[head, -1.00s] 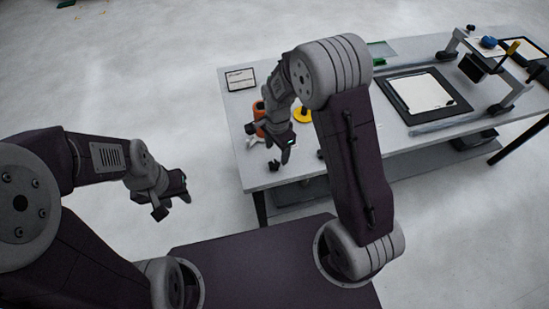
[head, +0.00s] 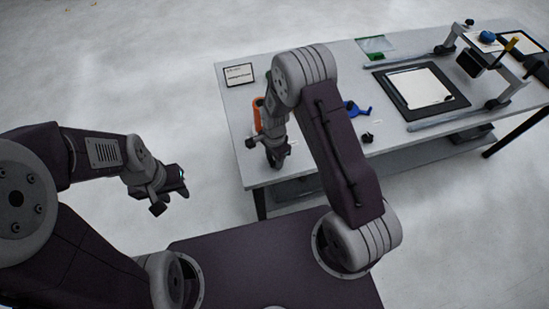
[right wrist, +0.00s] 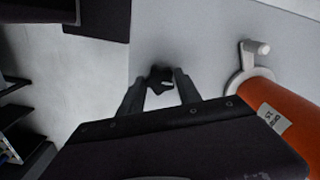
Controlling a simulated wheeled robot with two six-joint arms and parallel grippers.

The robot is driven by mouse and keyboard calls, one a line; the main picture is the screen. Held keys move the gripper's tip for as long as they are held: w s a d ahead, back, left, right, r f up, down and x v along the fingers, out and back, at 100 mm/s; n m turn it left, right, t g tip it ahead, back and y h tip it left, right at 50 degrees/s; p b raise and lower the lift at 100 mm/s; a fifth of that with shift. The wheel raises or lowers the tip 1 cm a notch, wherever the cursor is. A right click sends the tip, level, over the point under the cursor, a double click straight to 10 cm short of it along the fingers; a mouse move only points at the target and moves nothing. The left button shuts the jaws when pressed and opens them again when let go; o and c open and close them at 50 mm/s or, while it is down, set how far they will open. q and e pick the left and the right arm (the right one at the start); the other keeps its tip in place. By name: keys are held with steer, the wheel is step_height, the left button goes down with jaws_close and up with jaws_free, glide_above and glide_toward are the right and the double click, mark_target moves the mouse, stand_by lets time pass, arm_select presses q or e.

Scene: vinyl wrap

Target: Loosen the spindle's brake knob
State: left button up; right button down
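A dark, lobed knob (right wrist: 158,80) with a pale mark shows between and just beyond my right fingertips in the right wrist view. My right gripper (right wrist: 164,76) is open, one finger on each side of the knob; I cannot tell whether they touch it. In the head view my right gripper (head: 277,158) points down at the table's near left corner and hides the knob. My left gripper (head: 171,193) is open and empty, off the table.
The grey table (head: 330,72) holds a framed card (head: 239,74), a blue tool (head: 357,108), a small black knob-like piece (head: 367,138), a green-edged sheet (head: 375,46) and a dark mat with white sheet (head: 422,88). Floor lies open to the left.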

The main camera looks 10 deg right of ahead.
steer(key=shift+w+r+n, duration=0.1)
steer(key=shift+n, duration=0.3)
steer(key=n, duration=0.4)
steer(key=shift+n, duration=0.4)
steer(key=n, duration=0.6)
steer(key=shift+b, duration=0.35)
steer(key=n, duration=0.6)
steer(key=shift+w+r+n, duration=0.1)
steer(key=shift+n, duration=0.2)
steer(key=n, duration=0.5)
steer(key=shift+n, duration=0.3)
steer(key=c, duration=0.8)
jaws_free()
steer(key=shift+c, duration=0.2)
